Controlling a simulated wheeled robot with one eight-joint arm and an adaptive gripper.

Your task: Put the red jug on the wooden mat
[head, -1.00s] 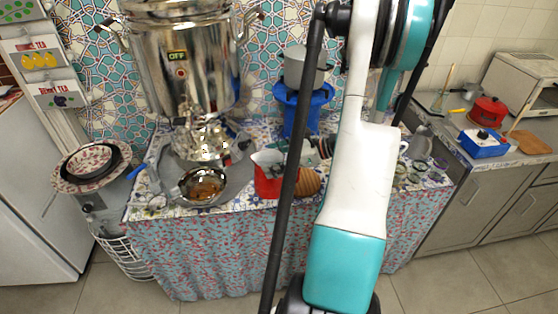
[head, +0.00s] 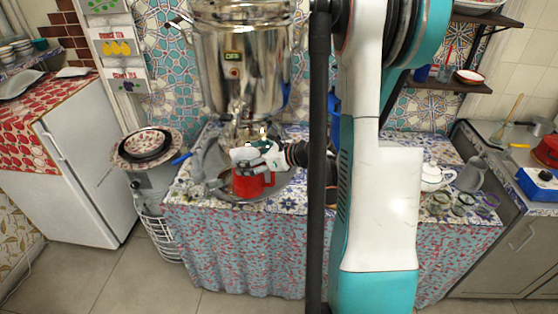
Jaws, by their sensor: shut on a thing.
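The red jug (head: 252,184) is at the front of the patterned table, just below and in front of the samovar (head: 238,75). Its white top shows under my gripper (head: 258,160). My gripper reaches in from the right and is shut on the jug near its top; the fingers cover part of it. The jug is over a metal tray (head: 270,192); I cannot tell whether it touches it. The wooden mat is mostly hidden behind my arm; a small brown patch (head: 331,196) beside the arm may be its edge.
A white teapot (head: 434,177), a grey jug (head: 470,174) and several small glasses stand at the table's right. My arm blocks the table's centre right.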

